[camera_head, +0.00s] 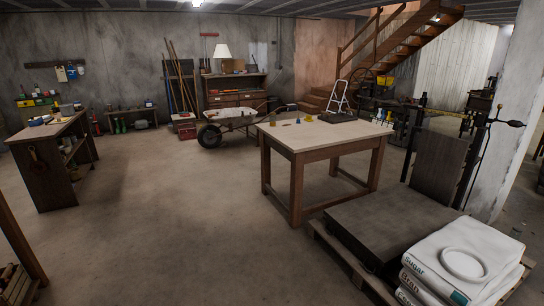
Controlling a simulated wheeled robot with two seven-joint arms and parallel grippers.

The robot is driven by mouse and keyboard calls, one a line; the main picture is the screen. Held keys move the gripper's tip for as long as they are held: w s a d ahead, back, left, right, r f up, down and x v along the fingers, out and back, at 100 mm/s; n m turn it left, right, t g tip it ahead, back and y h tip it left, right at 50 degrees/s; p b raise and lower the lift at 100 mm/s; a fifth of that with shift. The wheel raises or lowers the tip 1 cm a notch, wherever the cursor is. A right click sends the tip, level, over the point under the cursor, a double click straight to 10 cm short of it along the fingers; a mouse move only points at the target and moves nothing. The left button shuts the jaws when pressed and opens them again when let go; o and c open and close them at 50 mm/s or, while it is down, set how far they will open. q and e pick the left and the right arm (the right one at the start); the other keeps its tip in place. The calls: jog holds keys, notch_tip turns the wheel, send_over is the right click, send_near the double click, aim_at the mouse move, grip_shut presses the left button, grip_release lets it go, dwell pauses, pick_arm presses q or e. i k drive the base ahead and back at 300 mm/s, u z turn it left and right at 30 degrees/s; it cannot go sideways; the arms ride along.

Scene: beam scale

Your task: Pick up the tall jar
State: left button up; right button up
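I cannot make out a tall jar with certainty. The wooden table (325,138) in the middle carries a few small objects near its far left edge, among them a small dark and yellowish item (272,118). They are too small to tell what they are. More small items (386,118) stand at its far right corner. The workbench (45,130) at the left also holds small containers, too small to identify. Neither of my grippers is in view.
A platform scale (385,228) with an upright back stands on a pallet at the right. Stacked white sacks (462,250) bear a white round ring or dish (465,264). A wheelbarrow (228,121) stands behind the table. The floor (160,220) left of the table is clear.

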aim_at(272, 118)
jog(key=u, duration=0.5)
jog(key=i, duration=2.35)
jog(key=z, duration=0.45)
jog(key=i, duration=2.15)
jog(key=z, duration=0.85)
